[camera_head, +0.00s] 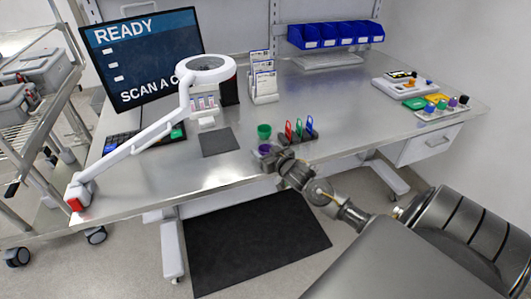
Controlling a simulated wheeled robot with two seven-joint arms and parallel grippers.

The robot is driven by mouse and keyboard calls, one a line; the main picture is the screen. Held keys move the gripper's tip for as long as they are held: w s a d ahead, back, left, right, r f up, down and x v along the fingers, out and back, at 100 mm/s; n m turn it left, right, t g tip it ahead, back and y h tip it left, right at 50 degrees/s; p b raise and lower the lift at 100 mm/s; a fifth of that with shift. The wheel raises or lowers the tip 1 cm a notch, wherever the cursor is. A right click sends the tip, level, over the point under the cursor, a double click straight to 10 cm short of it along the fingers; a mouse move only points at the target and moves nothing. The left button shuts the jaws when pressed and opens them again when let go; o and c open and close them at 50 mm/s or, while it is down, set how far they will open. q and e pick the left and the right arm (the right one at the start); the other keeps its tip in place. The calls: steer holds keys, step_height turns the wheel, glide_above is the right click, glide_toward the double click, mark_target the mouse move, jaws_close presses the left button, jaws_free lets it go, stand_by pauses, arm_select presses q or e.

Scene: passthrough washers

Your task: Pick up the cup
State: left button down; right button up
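A small green cup (264,131) stands on the metal workbench, near the front edge at the middle. A small purple object (265,149), maybe another cup, sits just in front of it, close to my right gripper. My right gripper (272,160) reaches in from the right at the bench's front edge, beside the purple object and in front of the green cup. Its fingers are small and dark here, so I cannot tell whether they are open or touching anything. My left gripper is not in view.
Red, green and blue tools (299,129) stand in a dark holder right of the cup. A grey mat (220,142) and a white magnifier lamp (207,68) are to the left. Blue bins (335,35) are at the back. The bench (345,105) is clear right of the tools.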

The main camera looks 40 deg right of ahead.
steer(key=c, duration=0.7)
